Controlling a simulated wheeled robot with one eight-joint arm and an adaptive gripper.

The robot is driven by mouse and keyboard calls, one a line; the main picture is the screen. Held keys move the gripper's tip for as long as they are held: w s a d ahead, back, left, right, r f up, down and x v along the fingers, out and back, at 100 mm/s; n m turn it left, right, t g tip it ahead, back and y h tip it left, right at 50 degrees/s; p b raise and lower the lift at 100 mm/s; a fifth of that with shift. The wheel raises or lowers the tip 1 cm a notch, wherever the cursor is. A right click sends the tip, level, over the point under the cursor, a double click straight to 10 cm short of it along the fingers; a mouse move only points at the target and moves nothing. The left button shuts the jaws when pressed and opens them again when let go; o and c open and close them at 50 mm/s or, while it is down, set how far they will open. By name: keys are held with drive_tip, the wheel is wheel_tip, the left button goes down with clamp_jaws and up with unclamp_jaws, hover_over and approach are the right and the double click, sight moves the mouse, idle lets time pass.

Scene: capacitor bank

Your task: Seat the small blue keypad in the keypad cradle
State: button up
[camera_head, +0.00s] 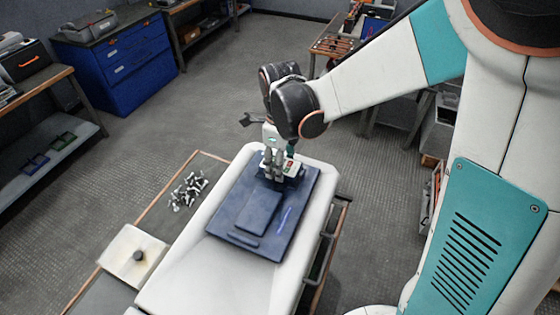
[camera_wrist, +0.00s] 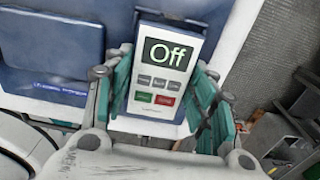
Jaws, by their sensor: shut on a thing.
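The small blue keypad (camera_wrist: 165,68) has a pale face, a green display reading "Off", and small buttons including a green and a red one. My gripper (camera_wrist: 158,98) is shut on it, with a teal-sided finger at each of its long sides. In the head view my gripper (camera_head: 273,170) points down over the far part of a dark blue panel (camera_head: 222,222), and part of the keypad (camera_head: 292,168) shows beside the fingers. I cannot clearly make out the keypad cradle; the keypad and fingers may hide it. I cannot tell whether the keypad touches the panel.
The panel is on a white cabinet (camera_head: 190,285). A raised dark blue block (camera_head: 259,211) is on its near part. A blue drawer unit (camera_head: 125,62) stands far left. The floor between is clear.

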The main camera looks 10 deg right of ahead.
drive_tip(key=shift+f+b, duration=0.55)
drive_tip(key=shift+f, duration=0.15)
drive_tip(key=o, duration=1.3)
wheel_tip(320, 180, up, 12)
drive_tip(key=s+d+f+n+t+b, duration=0.2)
drive_tip(key=s+d+n, duration=0.1)
drive_tip(key=n, duration=0.5)
drive_tip(key=s+d+f+n+t+b, duration=0.2)
drive_tip(key=s+d+n+b, duration=0.1)
drive_tip(key=s+n, duration=0.3)
drive_tip(key=s+d+f+n+t+b, duration=0.2)
drive_tip(key=s+d+n+t+b, duration=0.1)
drive_tip(key=n, duration=0.7)
drive_tip(key=shift+s+d+f+n, duration=0.2)
drive_tip(key=shift+s+d, duration=0.15)
drive_tip(key=shift+s, duration=0.3)
drive_tip(key=shift+s+d+f+n, duration=0.1)
drive_tip(key=shift+s+d+n, duration=0.1)
drive_tip(key=shift+s+d, duration=0.3)
